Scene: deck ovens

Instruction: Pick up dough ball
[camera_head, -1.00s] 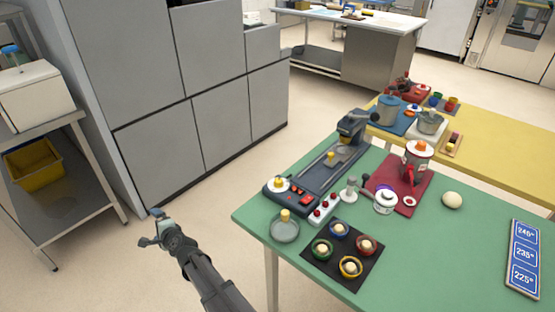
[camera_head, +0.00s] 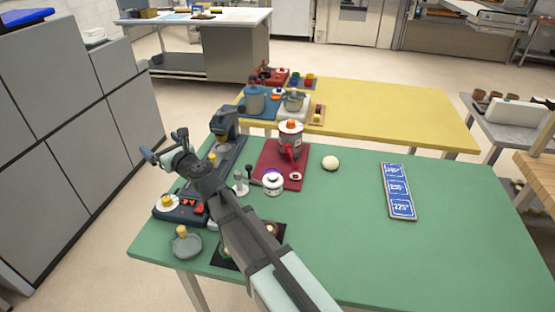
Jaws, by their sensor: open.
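The dough ball (camera_head: 330,163) is a small cream-white ball. It lies on the green table (camera_head: 340,250), right of the dark red mat (camera_head: 271,160) and left of the blue temperature sign. My gripper (camera_head: 163,151) is open and empty, high at the left side of the green table, near the black machine. It is well to the left of the dough ball and apart from it. My arm crosses the front left of the table and hides most of the black mat with the small cups.
A red and grey pot (camera_head: 291,138) and a white jar (camera_head: 273,184) stand left of the ball. The blue sign (camera_head: 398,191) lies to its right. The yellow table (camera_head: 400,120) adjoins behind. The green table's front right is clear.

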